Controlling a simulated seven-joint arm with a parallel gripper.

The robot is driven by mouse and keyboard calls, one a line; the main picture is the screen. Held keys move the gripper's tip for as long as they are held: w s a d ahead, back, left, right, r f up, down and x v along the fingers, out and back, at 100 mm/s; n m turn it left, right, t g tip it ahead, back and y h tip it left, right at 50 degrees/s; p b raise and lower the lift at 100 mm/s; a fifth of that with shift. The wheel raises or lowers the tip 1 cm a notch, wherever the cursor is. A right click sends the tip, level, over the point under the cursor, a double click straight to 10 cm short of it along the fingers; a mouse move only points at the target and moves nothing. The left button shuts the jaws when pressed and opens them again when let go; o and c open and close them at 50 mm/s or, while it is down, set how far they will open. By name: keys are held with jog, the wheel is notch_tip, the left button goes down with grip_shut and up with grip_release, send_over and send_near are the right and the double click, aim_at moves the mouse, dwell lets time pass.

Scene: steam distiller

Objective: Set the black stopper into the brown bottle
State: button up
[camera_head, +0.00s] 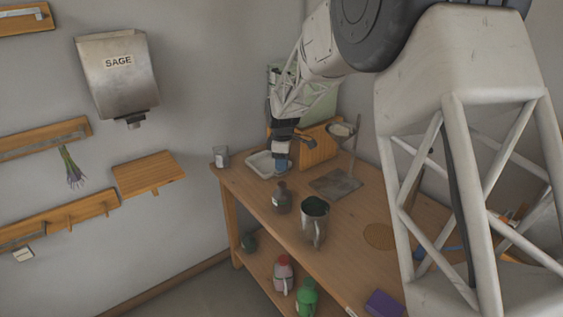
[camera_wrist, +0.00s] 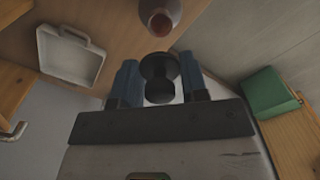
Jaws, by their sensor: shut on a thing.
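The brown bottle (camera_head: 282,198) stands upright on the wooden table in the head view. Its open reddish mouth (camera_wrist: 160,24) shows at the top of the wrist view, with nothing in it. My gripper (camera_head: 281,166) is above the table, behind the bottle in the head view. In the wrist view its blue fingers (camera_wrist: 160,85) are shut on the black stopper (camera_wrist: 159,70). The stopper has a round knob and a wider part, and it is apart from the bottle. In the head view the stopper is too small to tell from the gripper.
A metal jug (camera_head: 314,222) stands close to the bottle's right. A white tray (camera_head: 262,164) lies behind it, also in the wrist view (camera_wrist: 72,54). A stand with a grey base (camera_head: 336,184) is at the back right. A small jar (camera_head: 221,157) stands at the table's left corner.

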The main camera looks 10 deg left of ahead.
jog(key=shift+f, duration=0.25)
jog(key=shift+f, duration=2.75)
jog(key=shift+f, duration=1.1)
dwell(1.0)
jog(key=o, duration=1)
jog(key=shift+r, duration=0.1)
jog(key=shift+r, duration=3.45)
